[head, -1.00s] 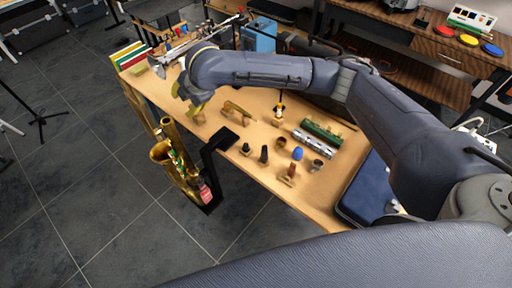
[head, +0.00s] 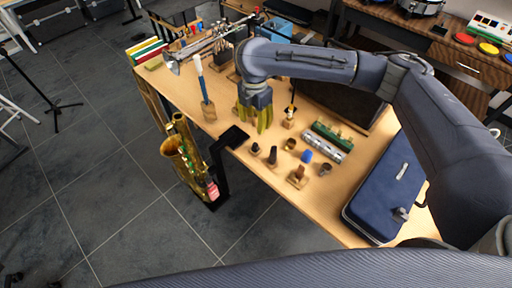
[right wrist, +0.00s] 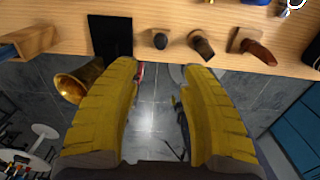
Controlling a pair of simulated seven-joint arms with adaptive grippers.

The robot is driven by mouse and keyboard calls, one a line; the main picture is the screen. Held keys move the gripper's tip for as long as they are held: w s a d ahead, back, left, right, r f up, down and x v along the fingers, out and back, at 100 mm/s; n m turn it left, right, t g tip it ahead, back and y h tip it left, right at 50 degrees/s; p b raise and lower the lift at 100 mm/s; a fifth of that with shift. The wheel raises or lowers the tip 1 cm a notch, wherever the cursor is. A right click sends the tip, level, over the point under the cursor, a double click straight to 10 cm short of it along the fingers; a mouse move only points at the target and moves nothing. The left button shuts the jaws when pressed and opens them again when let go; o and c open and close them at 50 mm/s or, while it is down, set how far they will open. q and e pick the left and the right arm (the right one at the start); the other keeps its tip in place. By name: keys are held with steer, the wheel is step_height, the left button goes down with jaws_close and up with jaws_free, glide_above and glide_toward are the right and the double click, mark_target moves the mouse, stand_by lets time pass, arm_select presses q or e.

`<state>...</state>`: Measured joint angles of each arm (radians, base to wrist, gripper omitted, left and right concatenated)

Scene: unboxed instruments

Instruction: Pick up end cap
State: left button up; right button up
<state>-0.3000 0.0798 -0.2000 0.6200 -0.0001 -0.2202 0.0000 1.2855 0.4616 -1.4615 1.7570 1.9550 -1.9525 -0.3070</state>
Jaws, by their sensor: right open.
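Two small dark upright pieces stand near the table's front edge in the head view, a left one (head: 255,148) and a right one (head: 272,156); I cannot tell for sure which small part is the end cap. In the right wrist view they show as a round dark-topped piece (right wrist: 160,40) and a leaning dark cylinder (right wrist: 200,46). My right gripper (head: 256,128) hangs over the table, yellow fingers pointing down, left of and behind these pieces. Its fingers (right wrist: 158,72) are apart with nothing between them. My left gripper is not in view.
A black bracket (head: 233,137) sits at the table edge, by a brass saxophone (head: 185,155). To the right are a brass ring (head: 290,144), a blue piece (head: 307,156), a brown piece on a block (head: 298,177), a silver tube (head: 322,149) and a blue case (head: 385,190).

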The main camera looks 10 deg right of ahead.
mark_target(255, 144)
steer(key=shift+s+f, duration=0.1)
steer(key=shift+f, duration=6.65)
steer(key=shift+o, duration=0.3)
jaws_close()
